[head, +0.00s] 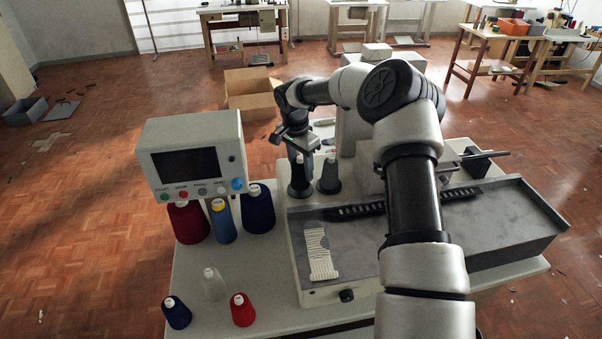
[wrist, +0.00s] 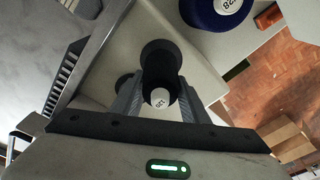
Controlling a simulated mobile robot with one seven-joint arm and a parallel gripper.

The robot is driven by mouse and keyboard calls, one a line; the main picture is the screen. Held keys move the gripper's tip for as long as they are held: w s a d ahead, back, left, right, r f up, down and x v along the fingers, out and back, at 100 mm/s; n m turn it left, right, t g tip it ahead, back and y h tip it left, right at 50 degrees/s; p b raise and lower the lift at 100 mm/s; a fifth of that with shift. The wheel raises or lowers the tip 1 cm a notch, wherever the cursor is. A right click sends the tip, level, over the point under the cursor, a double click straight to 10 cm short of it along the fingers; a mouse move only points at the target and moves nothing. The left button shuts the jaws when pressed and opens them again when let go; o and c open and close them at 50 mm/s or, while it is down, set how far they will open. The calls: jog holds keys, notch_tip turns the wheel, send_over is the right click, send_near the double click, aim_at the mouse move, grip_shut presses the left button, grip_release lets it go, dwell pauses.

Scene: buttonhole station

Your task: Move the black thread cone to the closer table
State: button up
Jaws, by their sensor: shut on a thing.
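My gripper (head: 300,152) reaches down at the back of the near table (head: 200,310), beside the machine. It is shut on a black thread cone (head: 300,182).
A control box with a screen (head: 190,160) stands left. Dark red (head: 187,222), blue (head: 223,225) and navy (head: 258,212) cones stand near it. Small navy, white and red cones (head: 242,312) stand at the front left, with clear tabletop around them. A cardboard box (head: 250,100) lies behind on the floor.

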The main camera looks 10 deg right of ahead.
notch_tip(320, 180, up, 10)
jog(key=shift+r, duration=0.2)
jog(key=shift+f, duration=0.1)
dwell(0.3)
